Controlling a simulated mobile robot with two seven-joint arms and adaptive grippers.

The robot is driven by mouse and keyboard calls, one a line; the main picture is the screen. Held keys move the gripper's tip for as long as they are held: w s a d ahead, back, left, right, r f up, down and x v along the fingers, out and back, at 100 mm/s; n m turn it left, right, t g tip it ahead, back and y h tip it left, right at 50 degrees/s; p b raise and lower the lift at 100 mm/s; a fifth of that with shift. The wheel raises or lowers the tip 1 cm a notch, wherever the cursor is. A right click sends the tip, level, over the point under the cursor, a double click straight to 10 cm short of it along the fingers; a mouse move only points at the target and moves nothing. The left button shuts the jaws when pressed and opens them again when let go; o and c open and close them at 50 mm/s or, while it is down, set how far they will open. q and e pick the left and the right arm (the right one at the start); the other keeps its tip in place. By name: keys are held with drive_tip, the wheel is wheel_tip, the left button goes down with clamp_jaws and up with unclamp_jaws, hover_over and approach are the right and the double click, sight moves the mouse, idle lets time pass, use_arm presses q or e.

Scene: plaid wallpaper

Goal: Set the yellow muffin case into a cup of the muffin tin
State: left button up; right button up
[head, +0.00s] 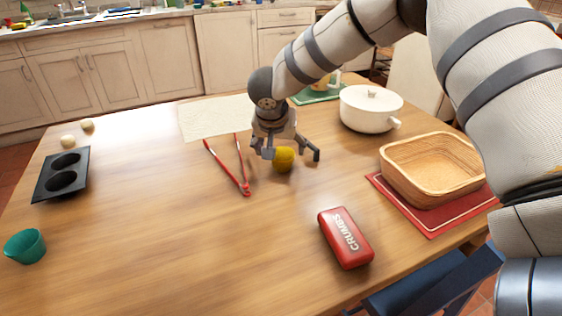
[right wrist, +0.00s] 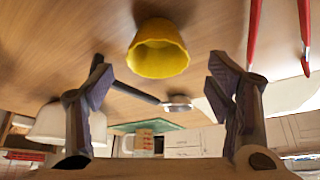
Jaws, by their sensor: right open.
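The yellow muffin case (head: 284,161) stands on the wooden table near the middle; in the right wrist view the case (right wrist: 158,50) shows its open mouth. My right gripper (head: 288,154) is directly over and around the case in the head view. In the right wrist view its two fingers (right wrist: 160,82) are spread apart, with nothing between them touching the case. The dark muffin tin (head: 84,172) lies at the table's left, with two empty cups showing. My left gripper is not in view.
Red tongs (head: 242,182) lie just left of the case. A red crumbs box (head: 345,238), a wooden basket (head: 425,192) on a red mat, and a white pot (head: 370,110) stand to the right. A green cup (head: 25,246) sits front left. The table between tongs and tin is clear.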

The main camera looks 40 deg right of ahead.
sight(282, 155)
drive_tip(key=x, duration=0.4)
drive_tip(key=shift+s+f+b, duration=0.15)
drive_tip(key=shift+f+b, duration=0.15)
drive_tip(key=shift+f, duration=0.1)
drive_tip(key=shift+r, duration=0.15)
drive_tip(key=c, duration=1)
